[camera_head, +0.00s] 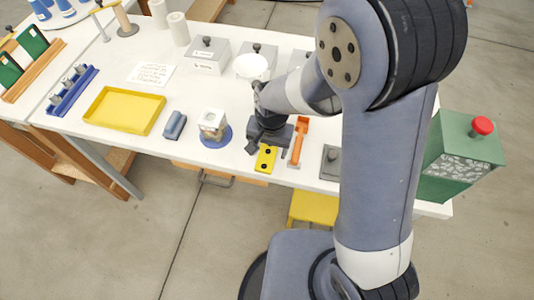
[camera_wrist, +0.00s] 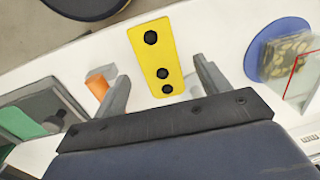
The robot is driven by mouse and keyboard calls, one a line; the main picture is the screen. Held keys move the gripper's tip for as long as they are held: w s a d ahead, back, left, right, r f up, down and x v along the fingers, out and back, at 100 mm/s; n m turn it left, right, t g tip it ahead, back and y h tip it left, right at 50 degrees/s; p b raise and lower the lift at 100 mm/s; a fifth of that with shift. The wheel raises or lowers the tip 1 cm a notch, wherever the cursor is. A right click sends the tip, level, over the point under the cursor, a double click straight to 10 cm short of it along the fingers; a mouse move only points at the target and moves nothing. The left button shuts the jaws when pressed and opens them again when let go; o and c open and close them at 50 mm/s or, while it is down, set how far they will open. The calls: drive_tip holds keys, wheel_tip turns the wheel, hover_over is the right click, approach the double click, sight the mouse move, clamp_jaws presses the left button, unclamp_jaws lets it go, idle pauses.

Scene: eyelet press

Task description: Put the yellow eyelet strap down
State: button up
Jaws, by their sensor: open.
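The yellow eyelet strap (camera_head: 265,158) is a flat yellow strip with black eyelets. It lies near the front edge of the white table (camera_head: 285,177). In the wrist view the strap (camera_wrist: 157,60) shows three black eyelets and sits between and beyond the two fingers, with a gap on both sides. My gripper (camera_head: 268,140) is open just above and behind the strap. In the wrist view my gripper (camera_wrist: 162,90) also shows open, with nothing clamped in it. Whether the strap lies fully flat on the table is hard to tell.
A clear container on a blue round base (camera_head: 216,140) stands to the left.

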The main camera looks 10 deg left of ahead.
sight(267, 156)
drive_tip(key=shift+f, duration=1.3)
drive_tip(key=shift+c, duration=0.5)
drive_tip(key=c, duration=1)
drive_tip(key=shift+r, duration=0.1)
drive_tip(key=shift+c, duration=0.2)
